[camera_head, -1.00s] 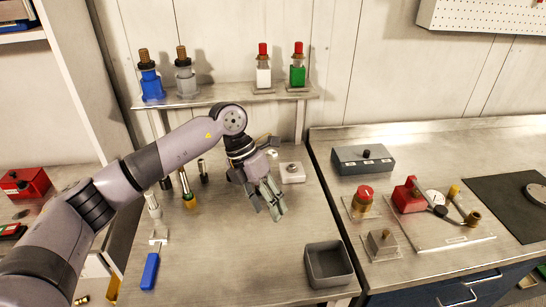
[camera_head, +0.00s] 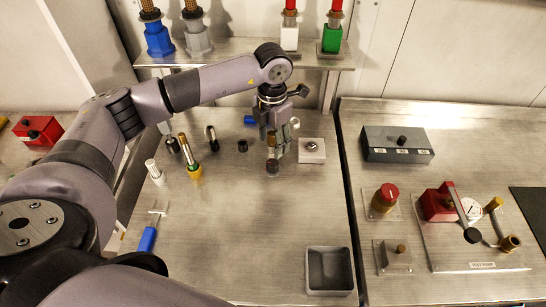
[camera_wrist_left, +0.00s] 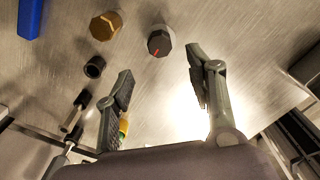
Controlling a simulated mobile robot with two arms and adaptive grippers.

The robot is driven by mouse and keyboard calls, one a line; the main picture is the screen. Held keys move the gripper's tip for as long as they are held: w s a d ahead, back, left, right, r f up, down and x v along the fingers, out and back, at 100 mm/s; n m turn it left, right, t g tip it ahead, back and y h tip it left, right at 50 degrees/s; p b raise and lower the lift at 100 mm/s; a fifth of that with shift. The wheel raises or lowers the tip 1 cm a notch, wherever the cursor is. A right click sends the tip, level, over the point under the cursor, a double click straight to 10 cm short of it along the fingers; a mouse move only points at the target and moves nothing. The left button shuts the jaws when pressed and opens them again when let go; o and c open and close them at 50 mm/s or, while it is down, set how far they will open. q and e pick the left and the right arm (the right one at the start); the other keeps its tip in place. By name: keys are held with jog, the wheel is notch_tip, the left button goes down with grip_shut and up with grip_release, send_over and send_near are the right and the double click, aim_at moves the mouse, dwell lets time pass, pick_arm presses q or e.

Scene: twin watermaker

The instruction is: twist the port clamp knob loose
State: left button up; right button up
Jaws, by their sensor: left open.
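A dark faceted knob (camera_wrist_left: 160,42) with a red line on top shows in the wrist view, on the metal bench beyond and between my fingertips. A brass-coloured knob (camera_wrist_left: 106,25) is left of it. In the head view the dark knob (camera_head: 272,168) shows just in front of my left gripper (camera_head: 277,150), which partly covers the brass piece. No label tells which one is the port clamp knob. My left gripper (camera_wrist_left: 158,85) also shows in the wrist view, open and pointing down, with nothing between its fingers. My right gripper is out of view.
A white block (camera_head: 312,150) stands close right of the gripper. A small dark ring (camera_head: 242,146) and several upright tools are to the left. A grey bin (camera_head: 330,270) is at the front right. The bench front centre is clear.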

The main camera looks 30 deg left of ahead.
aim_at(273, 163)
pick_arm(q)
notch_tip(273, 163, down, 8)
jog(key=shift+p, duration=0.95)
jog(key=shift+w+f, duration=0.1)
jog(key=shift+f, duration=0.7)
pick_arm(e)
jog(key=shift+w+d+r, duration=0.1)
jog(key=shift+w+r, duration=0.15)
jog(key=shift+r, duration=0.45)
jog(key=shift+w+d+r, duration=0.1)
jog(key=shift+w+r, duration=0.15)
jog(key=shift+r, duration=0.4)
pick_arm(q)
jog(key=shift+c, duration=0.2)
jog(key=c, duration=1.1)
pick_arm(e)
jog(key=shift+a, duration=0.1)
